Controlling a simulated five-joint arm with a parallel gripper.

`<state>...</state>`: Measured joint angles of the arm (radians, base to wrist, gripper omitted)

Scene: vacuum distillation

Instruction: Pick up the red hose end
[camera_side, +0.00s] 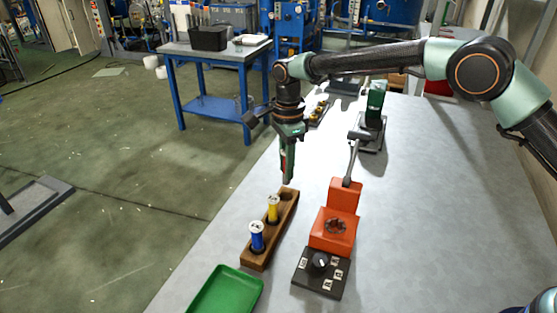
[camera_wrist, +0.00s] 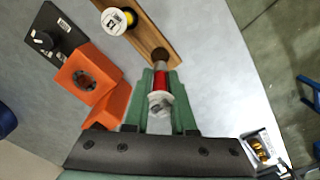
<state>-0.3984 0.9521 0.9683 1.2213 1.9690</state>
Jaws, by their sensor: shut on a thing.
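My gripper (camera_wrist: 160,82) is shut on the red hose end (camera_wrist: 160,80), whose pale end cap faces the wrist camera. In the side view my gripper (camera_side: 287,178) points down over the far end of the wooden rack (camera_side: 259,254), and its fingers hide most of the red hose end. The rack also shows in the wrist view (camera_wrist: 152,36), with a dark empty hole just beyond the held hose end. A yellow hose end (camera_side: 273,209) and a blue hose end (camera_side: 257,237) stand upright in the rack.
An orange block device (camera_side: 333,232) with a black knob panel (camera_side: 320,272) stands right of the rack. A green tray (camera_side: 226,291) lies at the table's near edge. A stand with a green top (camera_side: 375,102) is farther back. The table's right side is clear.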

